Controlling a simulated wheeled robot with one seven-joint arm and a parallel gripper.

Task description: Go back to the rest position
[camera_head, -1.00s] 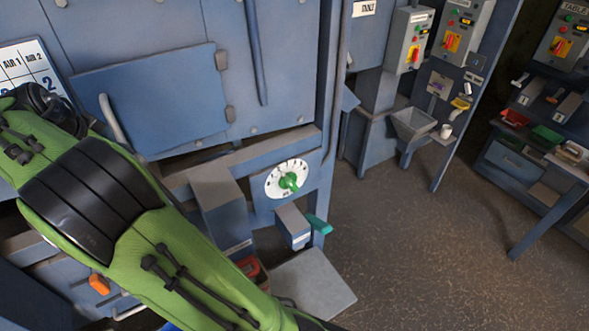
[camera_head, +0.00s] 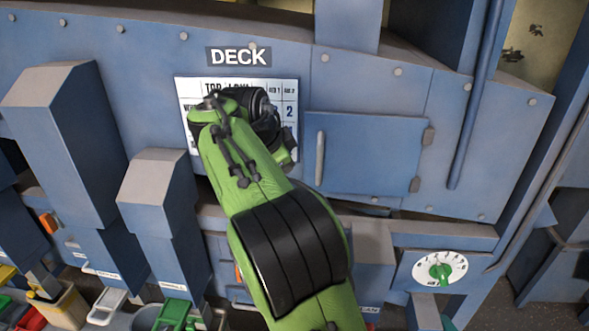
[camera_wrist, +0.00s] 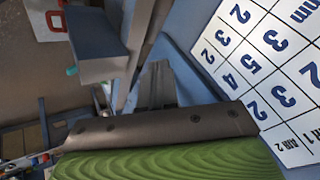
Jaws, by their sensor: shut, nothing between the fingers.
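My gripper (camera_wrist: 157,72) shows in the wrist view as narrow grey fingers beyond a dark plate and a green ribbed body. Its fingers are together, with nothing held. In the head view my green arm rises from the bottom centre and folds in front of the blue machine front; the fingers cannot be made out there. The arm's dark joint covers part of a white number chart (camera_head: 291,88) under the DECK sign (camera_head: 238,56). The chart also fills the right of the wrist view (camera_wrist: 262,60).
Right of my arm is a blue door (camera_head: 375,150) with a handle (camera_head: 320,158). A white dial with a green knob (camera_head: 440,271) sits lower right. Blue chutes (camera_head: 62,140) stand left, above several bins, one of them green (camera_head: 172,314). Open floor shows in the wrist view (camera_wrist: 40,70).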

